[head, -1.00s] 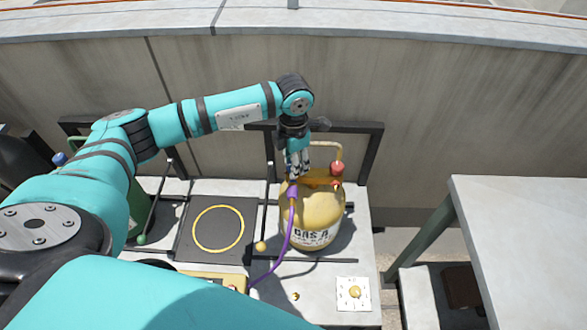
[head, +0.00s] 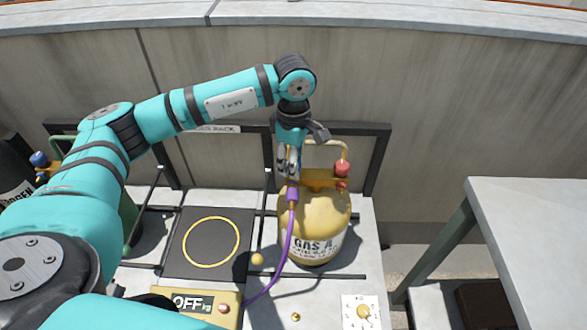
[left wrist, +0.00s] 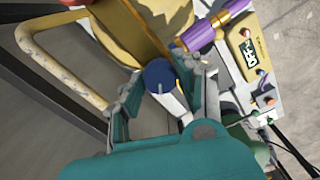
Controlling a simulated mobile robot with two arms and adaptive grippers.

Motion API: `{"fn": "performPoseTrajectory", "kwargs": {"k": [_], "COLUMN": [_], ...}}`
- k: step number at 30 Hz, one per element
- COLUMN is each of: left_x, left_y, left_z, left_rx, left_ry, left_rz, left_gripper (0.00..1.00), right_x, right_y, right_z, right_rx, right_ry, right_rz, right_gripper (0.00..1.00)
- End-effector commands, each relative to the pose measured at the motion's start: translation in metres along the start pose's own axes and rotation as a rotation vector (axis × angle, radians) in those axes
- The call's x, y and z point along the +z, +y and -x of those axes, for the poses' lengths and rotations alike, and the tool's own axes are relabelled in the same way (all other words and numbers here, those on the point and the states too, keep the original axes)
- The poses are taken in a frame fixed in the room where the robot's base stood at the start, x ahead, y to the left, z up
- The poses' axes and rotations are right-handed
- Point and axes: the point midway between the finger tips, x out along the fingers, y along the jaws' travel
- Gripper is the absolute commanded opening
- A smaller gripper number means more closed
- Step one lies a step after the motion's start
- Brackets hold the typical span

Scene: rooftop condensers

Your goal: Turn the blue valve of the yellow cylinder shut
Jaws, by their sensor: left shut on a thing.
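The yellow cylinder (head: 318,228), lettered GAS A, stands upright on the white stand. Its blue valve (left wrist: 159,73) shows in the left wrist view between the fingers of my left gripper (left wrist: 165,92), which is shut on it. In the head view my left gripper (head: 288,165) reaches down over the cylinder's left top side, and the blue valve is hidden there. A red valve (head: 342,169) sits on the right of the cylinder's top. A purple hose fitting (head: 292,195) hangs just below the gripper. My right gripper is not in view.
A purple hose (head: 276,268) runs down from the cylinder to a yellow box (head: 190,303) reading OFF. A black plate with a yellow ring (head: 178,242) lies left of the cylinder. Black rails stand behind. A grey table (head: 540,230) is at right.

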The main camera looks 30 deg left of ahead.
Motion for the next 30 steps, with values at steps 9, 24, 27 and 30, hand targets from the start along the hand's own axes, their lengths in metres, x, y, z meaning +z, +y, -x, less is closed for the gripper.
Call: {"fn": "performPoseTrajectory", "kwargs": {"k": [9, 24, 27, 30], "left_x": [0.0, 0.0, 0.0, 0.0], "left_y": [0.001, 0.001, 0.001, 0.001], "left_z": [-0.001, 0.001, 0.002, 0.002], "left_rx": [0.005, 0.004, 0.004, 0.004], "left_ry": [-0.002, -0.002, -0.002, -0.002], "left_rz": [-0.24, -0.389, -0.393, -0.393], "left_gripper": [0.01, 0.01, 0.01, 0.01], "right_x": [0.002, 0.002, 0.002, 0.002], "right_y": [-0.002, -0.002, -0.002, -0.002], "right_z": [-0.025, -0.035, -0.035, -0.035], "right_rx": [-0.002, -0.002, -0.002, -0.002], "right_ry": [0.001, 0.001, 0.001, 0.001], "right_rz": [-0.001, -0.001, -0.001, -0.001], "right_gripper": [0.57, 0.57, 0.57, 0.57]}}
